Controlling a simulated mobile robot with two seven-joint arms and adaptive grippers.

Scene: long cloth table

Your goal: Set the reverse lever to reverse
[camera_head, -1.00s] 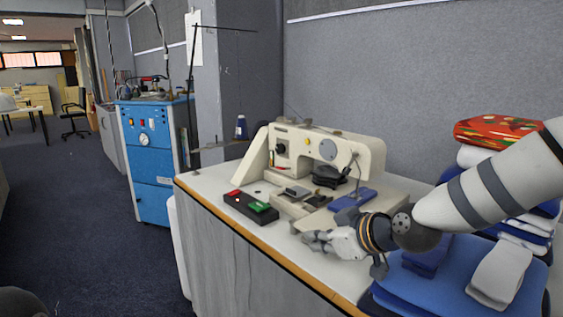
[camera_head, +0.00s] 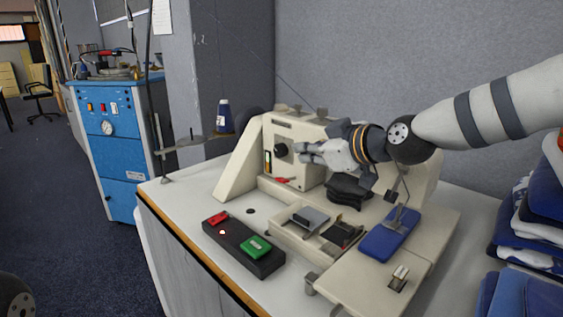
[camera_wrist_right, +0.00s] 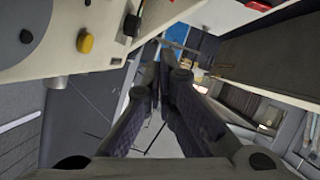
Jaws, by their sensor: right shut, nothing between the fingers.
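The cream sewing machine (camera_head: 236,170) stands on the table. A small red lever (camera_head: 286,180) sticks out low on its front face, below a black knob (camera_head: 280,149). I take this to be the reverse lever; its exact setting is too small to tell. My right gripper (camera_head: 303,153) is shut and empty, just right of the knob and above the red lever, in front of the machine's upper body. In the right wrist view the closed fingers (camera_wrist_right: 165,62) point away from the camera, with the machine's cream housing (camera_wrist_right: 60,15) at upper left. My left gripper is out of view.
A black box with red and green buttons (camera_head: 232,254) lies on the table (camera_head: 180,200) before the machine. Folded cloth (camera_head: 530,258) is stacked at right. A thread stand (camera_head: 190,145) rises at left.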

